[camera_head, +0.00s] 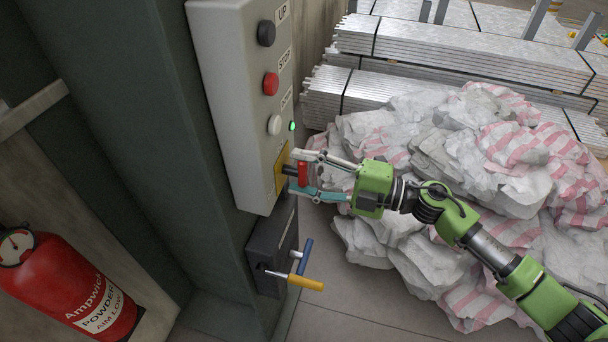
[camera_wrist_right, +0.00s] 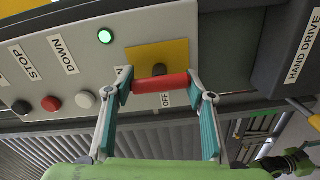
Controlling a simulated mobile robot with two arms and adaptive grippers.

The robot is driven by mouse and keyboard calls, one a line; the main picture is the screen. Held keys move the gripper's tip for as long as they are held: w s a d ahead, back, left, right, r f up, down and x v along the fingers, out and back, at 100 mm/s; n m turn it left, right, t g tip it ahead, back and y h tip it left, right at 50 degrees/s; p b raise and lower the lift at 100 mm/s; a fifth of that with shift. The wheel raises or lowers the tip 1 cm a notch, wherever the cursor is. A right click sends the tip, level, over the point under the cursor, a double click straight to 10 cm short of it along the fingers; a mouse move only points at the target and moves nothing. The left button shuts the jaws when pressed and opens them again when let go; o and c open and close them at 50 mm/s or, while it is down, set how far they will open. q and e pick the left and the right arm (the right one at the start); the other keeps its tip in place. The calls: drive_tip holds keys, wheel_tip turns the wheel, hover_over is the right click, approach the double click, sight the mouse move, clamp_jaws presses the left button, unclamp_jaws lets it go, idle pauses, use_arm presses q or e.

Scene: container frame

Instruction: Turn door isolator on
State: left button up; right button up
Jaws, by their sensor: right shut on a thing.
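The door isolator is a red handle (camera_head: 303,174) on a yellow plate (camera_head: 281,163), low on the side of a grey control box (camera_head: 222,75). My right gripper (camera_head: 298,173) is shut on the red handle, with one finger above it and one below. In the right wrist view the handle (camera_wrist_right: 161,83) lies crosswise between the two fingers, in front of the yellow plate (camera_wrist_right: 174,50). An "OFF" label (camera_wrist_right: 165,99) shows beside it; the other label is partly hidden by a finger. A small green light (camera_wrist_right: 105,36) on the box is lit. My left gripper is not in view.
Black, red and white buttons (camera_head: 271,83) line the box above the isolator. A dark hand-drive box (camera_head: 268,250) with blue and yellow handles (camera_head: 305,283) hangs below. A red fire extinguisher (camera_head: 65,285) stands left; rubble bags (camera_head: 470,150) lie behind my right arm.

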drive_tip(key=shift+f, duration=0.1)
idle(0.4)
drive_tip(key=o, duration=1.1)
drive_tip(key=v, duration=1.2)
